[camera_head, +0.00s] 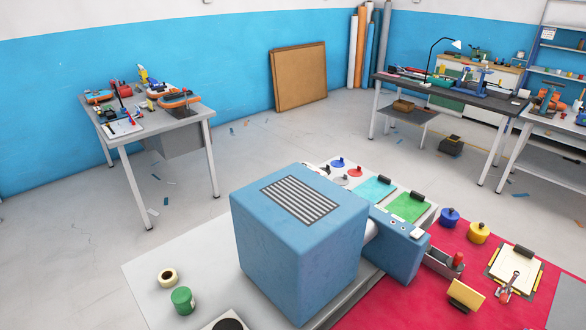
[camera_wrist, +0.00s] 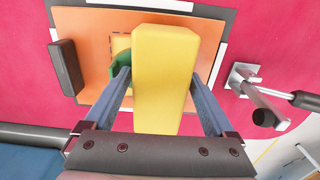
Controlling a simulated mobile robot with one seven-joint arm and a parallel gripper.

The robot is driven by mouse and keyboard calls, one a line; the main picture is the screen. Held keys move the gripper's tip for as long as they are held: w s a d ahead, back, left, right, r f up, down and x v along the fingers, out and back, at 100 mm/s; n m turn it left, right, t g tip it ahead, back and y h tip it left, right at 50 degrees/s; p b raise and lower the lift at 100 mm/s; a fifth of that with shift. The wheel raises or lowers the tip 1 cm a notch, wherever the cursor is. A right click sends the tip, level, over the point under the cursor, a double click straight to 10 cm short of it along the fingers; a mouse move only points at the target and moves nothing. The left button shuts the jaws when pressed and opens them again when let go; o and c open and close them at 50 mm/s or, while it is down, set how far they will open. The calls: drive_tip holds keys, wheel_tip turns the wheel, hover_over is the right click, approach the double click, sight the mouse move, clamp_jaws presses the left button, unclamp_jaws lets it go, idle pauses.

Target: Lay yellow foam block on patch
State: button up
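The yellow foam block (camera_wrist: 163,70) is a long block with rounded edges, seen from above in the wrist view. It lies between the two fingers of my gripper (camera_wrist: 160,78), which is shut on it. A small yellow patch with a dashed outline (camera_wrist: 121,44) shows at the block's upper left; the block hides the rest. Whether block and board touch cannot be told. A green curved piece (camera_wrist: 119,73) is beside the block, partly behind the left finger. My gripper cannot be made out in the head view.
A dark clip (camera_wrist: 66,68) sits at the board's left edge. A metal tool with a dark handle (camera_wrist: 260,92) lies to its right on the red mat (camera_wrist: 290,40). In the head view, a large blue vented body (camera_head: 300,240) hides part of the worktop (camera_head: 150,265).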

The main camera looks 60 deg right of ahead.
drive_tip(key=shift+o, duration=0.2)
drive_tip(key=shift+r, duration=0.1)
